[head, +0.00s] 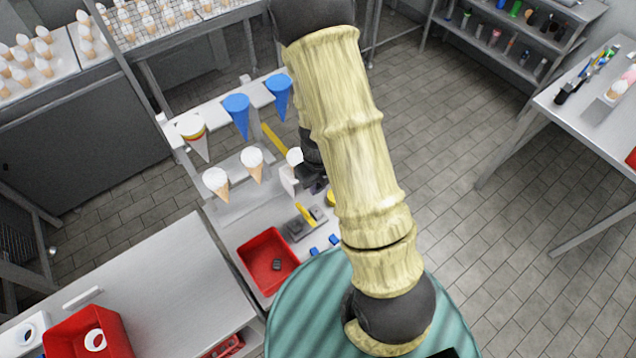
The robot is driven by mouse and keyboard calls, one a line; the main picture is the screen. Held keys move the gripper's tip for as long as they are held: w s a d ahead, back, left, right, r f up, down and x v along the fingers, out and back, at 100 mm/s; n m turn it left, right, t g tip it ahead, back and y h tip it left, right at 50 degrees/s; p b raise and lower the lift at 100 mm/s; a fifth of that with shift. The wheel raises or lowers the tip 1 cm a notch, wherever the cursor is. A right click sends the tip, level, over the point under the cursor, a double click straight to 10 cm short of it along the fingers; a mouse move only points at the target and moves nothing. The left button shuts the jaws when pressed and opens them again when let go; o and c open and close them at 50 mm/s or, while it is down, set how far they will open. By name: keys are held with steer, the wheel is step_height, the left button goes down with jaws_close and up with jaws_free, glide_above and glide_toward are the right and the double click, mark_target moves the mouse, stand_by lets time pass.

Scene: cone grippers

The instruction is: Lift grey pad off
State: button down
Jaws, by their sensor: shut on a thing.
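My gripper (316,186) is dark and partly hidden behind my own arm, above the work table (232,222). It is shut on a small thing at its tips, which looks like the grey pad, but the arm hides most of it. A white block (288,181) is just left of the gripper; I cannot tell whether they touch. Another small dark grey piece (277,264) lies in the red tray (259,248). A grey block (302,226) with a yellow bar (306,214) is on the table below the gripper.
Small blue pieces (314,252) lie near the table's front. A steel table (165,290) is at the left. Open floor is at the right.

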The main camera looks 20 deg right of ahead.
steer(key=shift+r+p, duration=0.85)
steer(key=shift+r, duration=0.1)
steer(key=shift+f, duration=0.1)
steer(key=shift+w+a+f+n+b, duration=0.25)
steer(key=shift+n+b, duration=0.35)
steer(key=shift+n, duration=0.3)
steer(key=n, duration=0.1)
steer(key=w+n+b, duration=0.1)
steer(key=n, duration=0.1)
steer(key=shift+w+a+f+n+b, duration=0.15)
steer(key=shift+a+f+n+b, duration=0.15)
steer(key=shift+f+n+b, duration=0.1)
steer(key=w+n+b, duration=0.3)
steer(key=n+b, duration=0.1)
steer(key=n, duration=0.7)
steer(key=w+f+n+b, duration=0.1)
steer(key=w+n+b, duration=0.2)
steer(key=n, duration=0.9)
steer(key=shift+d+f+b, duration=0.15)
steer(key=shift+d+b, duration=0.2)
steer(key=shift+b, duration=0.5)
